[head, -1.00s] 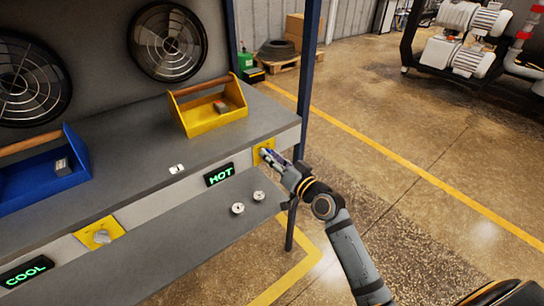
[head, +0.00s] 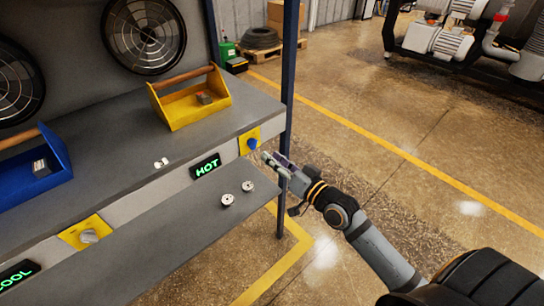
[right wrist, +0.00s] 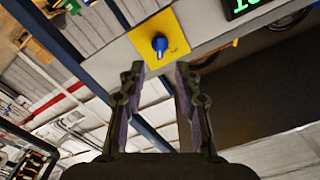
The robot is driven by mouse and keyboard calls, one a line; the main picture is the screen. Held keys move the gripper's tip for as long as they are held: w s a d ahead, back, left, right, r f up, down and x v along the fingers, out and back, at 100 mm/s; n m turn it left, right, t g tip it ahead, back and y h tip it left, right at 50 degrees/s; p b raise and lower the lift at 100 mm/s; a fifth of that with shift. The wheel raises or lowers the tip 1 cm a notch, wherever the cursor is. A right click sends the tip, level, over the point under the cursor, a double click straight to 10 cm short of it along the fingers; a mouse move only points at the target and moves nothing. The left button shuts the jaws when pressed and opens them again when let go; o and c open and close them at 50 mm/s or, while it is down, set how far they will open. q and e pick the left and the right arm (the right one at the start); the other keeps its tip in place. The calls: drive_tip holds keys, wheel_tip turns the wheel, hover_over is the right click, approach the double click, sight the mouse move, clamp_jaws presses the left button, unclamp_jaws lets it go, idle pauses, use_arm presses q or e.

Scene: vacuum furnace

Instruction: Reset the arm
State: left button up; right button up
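My right gripper (head: 268,158) is just right of and below the blue knob (head: 252,144) on its yellow plate (head: 245,150). In the right wrist view the gripper (right wrist: 157,70) has its fingers apart with nothing between them. The blue knob (right wrist: 160,43) and yellow plate (right wrist: 150,45) lie ahead, beyond the fingertips, with a gap to them. My right arm reaches in from the lower right. My left gripper is not in view.
A HOT sign (head: 206,166) is left of the blue knob; a grey knob (head: 89,236) sits near the COOL sign (head: 18,274). A yellow toolbox (head: 190,112) and blue toolbox (head: 30,180) stand on the bench. Two round metal parts lie on the lower shelf.

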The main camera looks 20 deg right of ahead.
drive_tip(key=d+f+m+g+h+p, duration=0.15)
drive_tip(key=d+f, duration=0.25)
drive_tip(key=f, duration=0.6)
drive_tip(key=d+f+n+g+h+p, duration=0.1)
drive_tip(key=d+f+g+h+p, duration=0.3)
drive_tip(key=f, duration=0.6)
drive_tip(key=s+d+f+g, duration=0.1)
drive_tip(key=s+d+f, duration=0.1)
drive_tip(key=s+f, duration=0.35)
drive_tip(key=s+d+f+g, duration=0.1)
drive_tip(key=s+d+f, duration=0.15)
drive_tip(key=f, duration=0.55)
drive_tip(key=s+a+f+n+g+p, duration=0.1)
drive_tip(key=s+f+g, duration=0.1)
drive_tip(key=s+f, duration=0.4)
drive_tip(key=s+a+f+n+g+h+p, duration=0.1)
drive_tip(key=s+f, duration=0.4)
drive_tip(key=s, duration=1.1)
drive_tip(key=s+a+f+n+g+p, duration=0.1)
drive_tip(key=s+f+g, duration=0.4)
drive_tip(key=s, duration=0.6)
drive_tip(key=shift+a+f+p, duration=0.35)
drive_tip(key=shift+a+f, duration=0.4)
drive_tip(key=shift+f, duration=0.05)
